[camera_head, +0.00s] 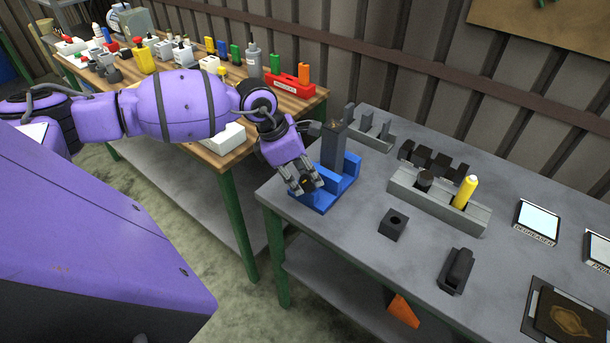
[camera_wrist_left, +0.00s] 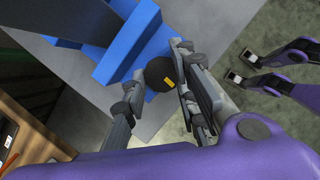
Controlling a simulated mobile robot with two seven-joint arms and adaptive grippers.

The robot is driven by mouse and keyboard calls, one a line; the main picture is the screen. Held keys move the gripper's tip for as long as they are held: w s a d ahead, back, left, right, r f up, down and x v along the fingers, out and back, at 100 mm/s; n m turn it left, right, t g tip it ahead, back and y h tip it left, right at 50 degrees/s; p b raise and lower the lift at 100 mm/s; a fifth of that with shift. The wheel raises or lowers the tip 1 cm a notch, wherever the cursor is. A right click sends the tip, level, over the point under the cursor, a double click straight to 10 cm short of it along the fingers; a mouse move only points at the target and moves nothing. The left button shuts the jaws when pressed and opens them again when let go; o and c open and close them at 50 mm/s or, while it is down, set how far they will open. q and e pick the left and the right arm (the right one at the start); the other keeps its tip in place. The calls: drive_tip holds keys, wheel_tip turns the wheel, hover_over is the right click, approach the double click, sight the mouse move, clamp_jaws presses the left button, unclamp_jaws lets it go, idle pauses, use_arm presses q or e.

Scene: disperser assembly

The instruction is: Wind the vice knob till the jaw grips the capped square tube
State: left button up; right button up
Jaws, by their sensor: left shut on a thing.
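The blue vice (camera_head: 345,178) stands near the left edge of the grey table. The dark grey square tube (camera_head: 333,150) stands upright in it, with a cap at its top. The tube also shows in the left wrist view (camera_wrist_left: 45,18), beside the blue vice body (camera_wrist_left: 120,52). The round black knob (camera_wrist_left: 158,72) with a yellow mark is on the vice's near side. My left gripper (camera_head: 305,183) is shut on the knob, with a finger on each side of it in the left wrist view. The contact between jaw and tube cannot be made out.
A grey holder (camera_head: 428,200) with a yellow bottle (camera_head: 465,191) stands right of the vice. A black block (camera_head: 393,225) and a dark tray (camera_head: 456,271) lie nearer. A wooden table (camera_head: 215,146) with several bottles stands behind my left arm.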

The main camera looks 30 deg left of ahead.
use_arm(q)
drive_tip(key=shift+w+a+m+b, duration=0.3)
drive_tip(key=shift+m+b, duration=0.15)
drive_tip(key=shift+m, duration=0.25)
drive_tip(key=shift+w+m+g+h+b, duration=0.15)
drive_tip(key=shift+m+g+h+b, duration=0.15)
drive_tip(key=shift+m+b, duration=0.4)
drive_tip(key=shift+m, duration=0.4)
drive_tip(key=shift+w+r+m+g+b, duration=0.15)
drive_tip(key=shift+m+g+b, duration=0.45)
drive_tip(key=shift+m+b, duration=0.55)
drive_tip(key=shift+r+m, duration=0.15)
drive_tip(key=shift+m, duration=0.3)
drive_tip(key=shift+w+r, duration=0.1)
drive_tip(key=o, duration=1)
drive_tip(key=shift+d, duration=0.1)
drive_tip(key=shift+f+h, duration=0.25)
drive_tip(key=shift+h, duration=0.15)
